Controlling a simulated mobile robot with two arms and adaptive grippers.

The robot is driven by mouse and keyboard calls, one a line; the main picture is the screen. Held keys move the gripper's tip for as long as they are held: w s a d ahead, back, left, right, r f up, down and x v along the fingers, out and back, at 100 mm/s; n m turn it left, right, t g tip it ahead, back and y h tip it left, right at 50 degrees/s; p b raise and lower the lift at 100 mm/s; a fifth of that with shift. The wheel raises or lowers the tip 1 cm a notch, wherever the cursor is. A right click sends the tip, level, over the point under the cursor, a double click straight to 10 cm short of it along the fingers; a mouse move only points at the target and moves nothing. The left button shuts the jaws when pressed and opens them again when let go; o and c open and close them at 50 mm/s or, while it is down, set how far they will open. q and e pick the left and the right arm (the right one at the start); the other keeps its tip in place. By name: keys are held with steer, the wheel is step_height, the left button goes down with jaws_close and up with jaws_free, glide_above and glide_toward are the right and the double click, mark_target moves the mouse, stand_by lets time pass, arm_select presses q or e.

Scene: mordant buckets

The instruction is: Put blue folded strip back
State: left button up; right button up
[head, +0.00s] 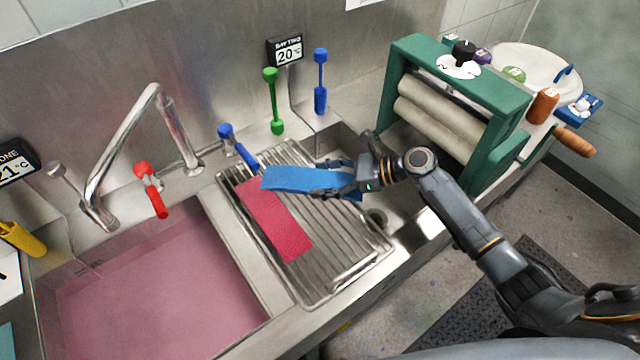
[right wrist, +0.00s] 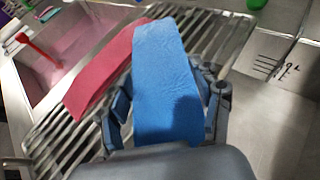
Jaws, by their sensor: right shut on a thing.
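The blue folded strip (head: 306,179) is held by my right gripper (head: 352,180) above the wire drain rack. In the right wrist view the blue strip (right wrist: 163,80) lies between the two fingers of my right gripper (right wrist: 166,110) and stretches away from it. A red strip (head: 272,220) lies on the drain rack (head: 335,240), partly under the far end of the blue strip in the head view. The red strip also shows in the right wrist view (right wrist: 105,70). My left gripper is not in view.
A sink basin of pink liquid (head: 150,290) lies left of the rack. A tall faucet (head: 130,140) and red tap (head: 152,190) stand behind it. A green roller wringer (head: 450,110) stands at the right. Green (head: 274,100) and blue (head: 320,85) tools stand at the back.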

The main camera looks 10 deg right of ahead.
steer(key=shift+r, duration=0.1)
steer(key=shift+d, duration=0.15)
steer(key=shift+s+d, duration=0.15)
steer(key=shift+f, duration=0.55)
steer(key=o, duration=1.1)
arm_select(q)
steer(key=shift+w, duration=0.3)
arm_select(e)
steer(key=shift+o, duration=0.2)
